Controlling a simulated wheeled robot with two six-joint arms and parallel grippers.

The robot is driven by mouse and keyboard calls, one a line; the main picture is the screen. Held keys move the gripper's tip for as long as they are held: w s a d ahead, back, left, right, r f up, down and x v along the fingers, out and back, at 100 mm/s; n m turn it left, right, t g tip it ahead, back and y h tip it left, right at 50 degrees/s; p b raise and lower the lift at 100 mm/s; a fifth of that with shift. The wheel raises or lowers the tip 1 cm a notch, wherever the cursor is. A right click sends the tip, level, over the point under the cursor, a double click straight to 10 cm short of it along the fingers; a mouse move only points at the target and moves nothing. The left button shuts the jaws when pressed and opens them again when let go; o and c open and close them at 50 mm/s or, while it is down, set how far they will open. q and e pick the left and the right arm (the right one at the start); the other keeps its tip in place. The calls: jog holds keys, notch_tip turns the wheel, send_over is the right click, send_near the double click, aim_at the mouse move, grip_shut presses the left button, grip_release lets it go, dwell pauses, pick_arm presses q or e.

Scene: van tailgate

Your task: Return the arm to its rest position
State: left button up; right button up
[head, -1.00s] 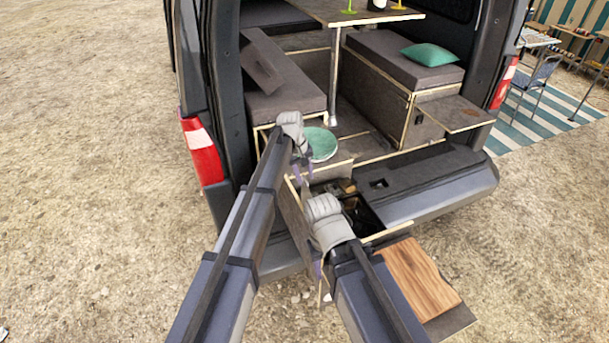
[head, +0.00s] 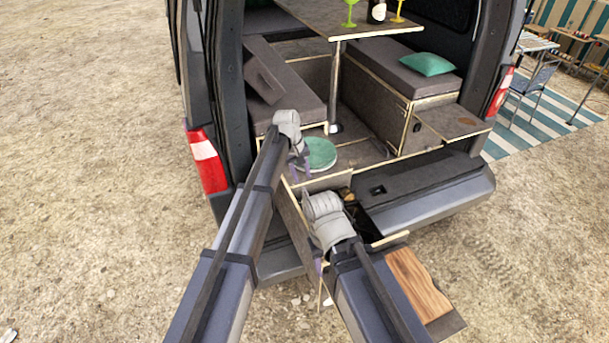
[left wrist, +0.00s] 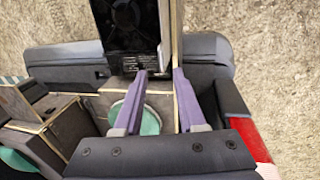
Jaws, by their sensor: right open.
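A thin upright panel (left wrist: 176,30) lies beyond the fingertips, and the stool top (left wrist: 150,120) shows partly behind the left finger. My right gripper (head: 321,266) is lower, in front of the bumper near the open tailgate compartment. My own wrist covers most of it. It is open, and I see nothing held in it.
The van's rear bumper (head: 430,205) and an open compartment (head: 360,215) lie close to my right arm. A wooden board (head: 418,283) sticks out at lower right. A table (head: 350,18) holding green glasses and a bottle stands inside. Gravel at left is free.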

pick_arm(q)
jog(key=shift+r, duration=0.1)
dwell(0.4)
jog(key=s+a+f+m+y+b, duration=0.1)
jog(key=s+f+m+b, duration=0.1)
jog(key=s+f+b, duration=0.4)
jog(key=s+a+f+m+y+b, duration=0.1)
jog(key=s+f+b, duration=0.6)
jog(key=s, duration=0.9)
jog(key=s+a+f+m+g+y+b, duration=0.1)
jog(key=s+f+m+b, duration=0.4)
jog(key=s, duration=0.6)
notch_tip(320, 180, down, 3)
jog(key=shift+s+a+r+b, duration=0.2)
jog(key=shift+a+b, duration=0.7)
jog(key=shift+b, duration=0.3)
